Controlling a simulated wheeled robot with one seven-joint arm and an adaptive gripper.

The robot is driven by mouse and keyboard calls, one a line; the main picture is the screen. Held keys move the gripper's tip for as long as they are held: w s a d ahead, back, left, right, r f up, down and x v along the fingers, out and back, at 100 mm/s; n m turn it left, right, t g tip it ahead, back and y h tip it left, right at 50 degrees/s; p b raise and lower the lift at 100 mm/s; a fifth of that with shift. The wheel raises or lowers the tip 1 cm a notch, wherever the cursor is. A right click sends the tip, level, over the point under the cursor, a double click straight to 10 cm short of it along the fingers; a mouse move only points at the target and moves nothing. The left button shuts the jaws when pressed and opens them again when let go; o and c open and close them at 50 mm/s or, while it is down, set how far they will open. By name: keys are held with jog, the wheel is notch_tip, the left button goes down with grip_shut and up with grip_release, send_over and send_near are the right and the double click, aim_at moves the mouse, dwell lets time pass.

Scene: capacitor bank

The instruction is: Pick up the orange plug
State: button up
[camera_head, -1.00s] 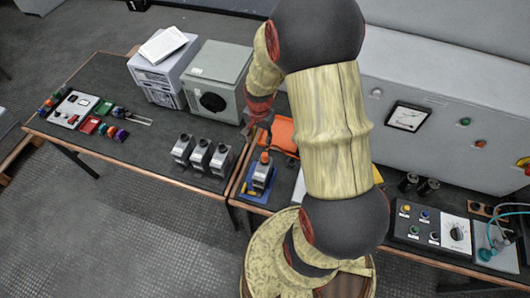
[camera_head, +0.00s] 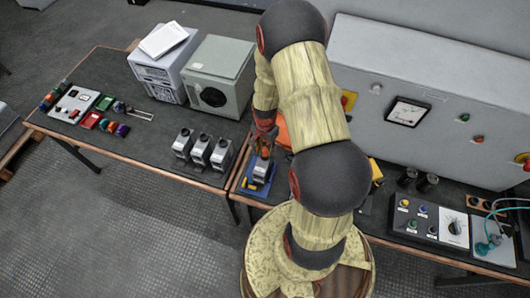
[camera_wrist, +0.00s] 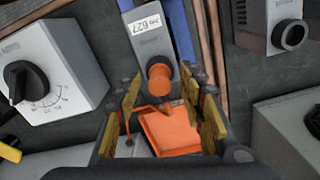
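The orange plug (camera_wrist: 160,80) stands in the top of a grey block (camera_wrist: 150,42) with a white number label, in the wrist view. The block also shows in the head view (camera_head: 261,171), set on a blue base (camera_head: 252,187). My gripper (camera_wrist: 162,92) is open, its yellow-padded fingers on either side of the plug with gaps on both sides. In the head view my gripper (camera_head: 264,142) is just above the block, and the plug is hard to make out behind it.
An orange tray (camera_wrist: 170,133) lies close by. Three grey blocks (camera_head: 200,153) stand to the left, with a grey-green box (camera_head: 217,75) behind them. A large grey cabinet (camera_head: 430,95) with a meter rises at the back right.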

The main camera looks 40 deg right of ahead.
jog(key=c, duration=0.4)
grip_shut()
